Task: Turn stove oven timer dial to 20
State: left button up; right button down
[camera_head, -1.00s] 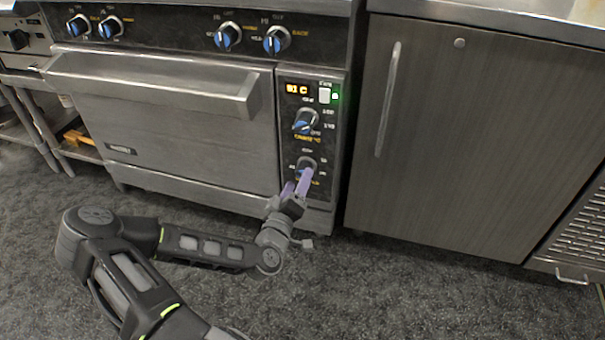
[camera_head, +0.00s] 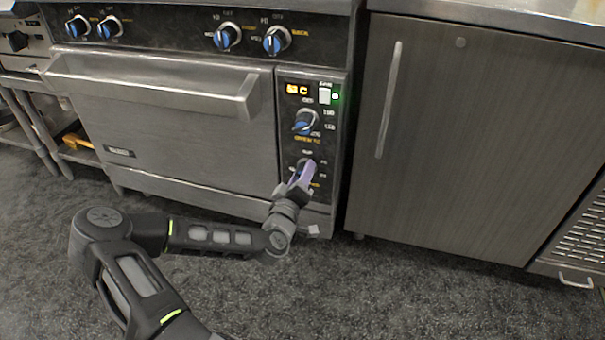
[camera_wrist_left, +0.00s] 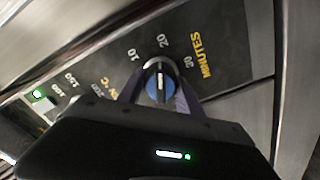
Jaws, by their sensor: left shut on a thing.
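The timer dial (camera_head: 308,163) is the lower knob on the oven's right-hand control panel, partly hidden by my left gripper (camera_head: 302,174). In the left wrist view the dial (camera_wrist_left: 159,86) shows a blue face with a white line, beside the marks 10, 20, 30 and the word MINUTES. The line lies nearly upright in that picture, roughly in line with the 20; which end is the pointer is hard to tell. The purple fingers of my left gripper (camera_wrist_left: 160,97) stand on both sides of the dial, shut on it. My right gripper is not in view.
The oven door handle (camera_head: 160,86) juts out to the left. A cabinet (camera_head: 460,140) stands on the right. The floor in front is clear.

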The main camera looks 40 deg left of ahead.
pick_arm(q)
jog(key=c, duration=0.7)
jog(key=shift+r+m+p, duration=0.2)
jog(key=shift+m+p, duration=0.35)
jog(key=shift+m, duration=0.05)
jog(key=shift+c, duration=0.2)
jog(key=shift+f, duration=0.15)
jog(key=o, duration=1.4)
jog(key=shift+c, duration=0.2)
jog(key=p+v, duration=0.2)
jog(key=v, duration=0.5)
jog(key=shift+s, duration=0.4)
